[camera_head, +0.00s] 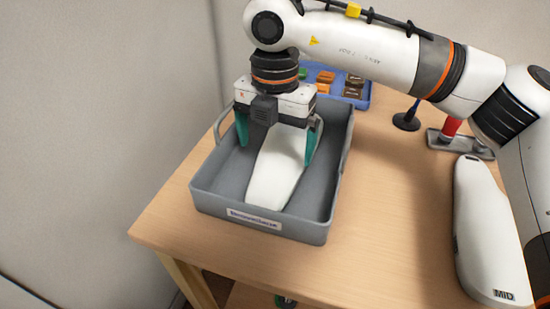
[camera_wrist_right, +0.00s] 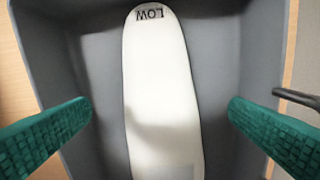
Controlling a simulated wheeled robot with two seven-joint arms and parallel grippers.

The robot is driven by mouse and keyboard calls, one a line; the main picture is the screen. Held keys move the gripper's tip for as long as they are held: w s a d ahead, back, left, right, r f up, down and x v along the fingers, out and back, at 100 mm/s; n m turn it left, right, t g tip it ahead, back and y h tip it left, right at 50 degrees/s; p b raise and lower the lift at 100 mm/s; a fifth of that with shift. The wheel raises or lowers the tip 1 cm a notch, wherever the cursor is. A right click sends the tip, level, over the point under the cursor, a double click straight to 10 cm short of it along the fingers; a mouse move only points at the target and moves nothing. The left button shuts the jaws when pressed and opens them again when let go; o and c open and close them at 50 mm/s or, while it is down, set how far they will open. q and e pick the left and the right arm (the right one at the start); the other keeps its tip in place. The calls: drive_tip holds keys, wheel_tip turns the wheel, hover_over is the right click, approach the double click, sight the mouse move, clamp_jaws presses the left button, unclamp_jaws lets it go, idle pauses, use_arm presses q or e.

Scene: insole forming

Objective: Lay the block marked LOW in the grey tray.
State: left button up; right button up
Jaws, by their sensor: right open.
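The white block marked LOW (camera_wrist_right: 162,95) lies lengthwise on the floor of the grey tray (camera_wrist_right: 100,100); its LOW mark shows at its far end in the right wrist view. In the head view the block (camera_head: 274,180) is inside the tray (camera_head: 215,197), partly hidden by my right gripper (camera_head: 277,150). That gripper is open above the block, its green fingers apart on either side and not touching it. A white block marked MID (camera_head: 485,220) lies on the table at the right. My left gripper is not in view.
A blue tray (camera_head: 366,101) with small orange, green and brown pieces stands behind the grey tray. A dark stand (camera_head: 406,121) and a grey fixture with a red part (camera_head: 452,127) are at the back right. The wooden table (camera_head: 370,220) is clear between the grey tray and the MID block.

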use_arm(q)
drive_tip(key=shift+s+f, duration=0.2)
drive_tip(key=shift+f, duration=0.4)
use_arm(e)
wheel_tip(320, 180, up, 6)
drive_tip(key=shift+f, duration=0.2)
